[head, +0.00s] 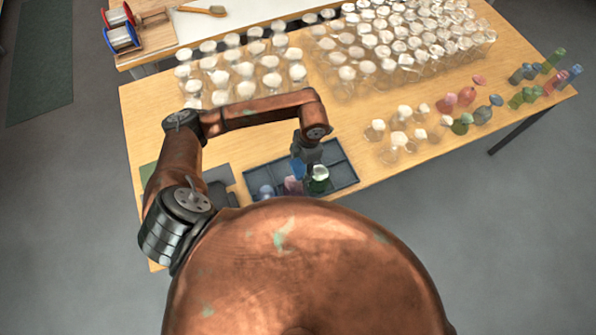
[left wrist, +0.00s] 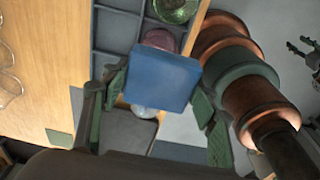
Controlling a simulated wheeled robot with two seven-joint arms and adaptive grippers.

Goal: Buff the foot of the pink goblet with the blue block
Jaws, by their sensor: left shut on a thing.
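My left gripper (head: 308,158) is over the dark divided tray (head: 342,165) and is shut on the blue block (head: 297,168). In the left wrist view the blue block (left wrist: 164,77) sits between the two green-padded fingers of this gripper (left wrist: 160,88). The pink goblet (head: 292,184) is in the tray just below the block. In the left wrist view the block partly covers the pink goblet (left wrist: 160,40), so its foot is not clear and I cannot tell whether they touch. A small dark pronged part, perhaps my right gripper (left wrist: 305,50), shows at the far right edge.
A green goblet (head: 319,174) stands right beside the pink one, and a pale blue goblet (head: 266,191) stands to its left. Many clear glasses (head: 390,45) crowd the back of the table. More coloured glasses (head: 465,97) stand to the right. Bare wood (head: 150,120) shows at left.

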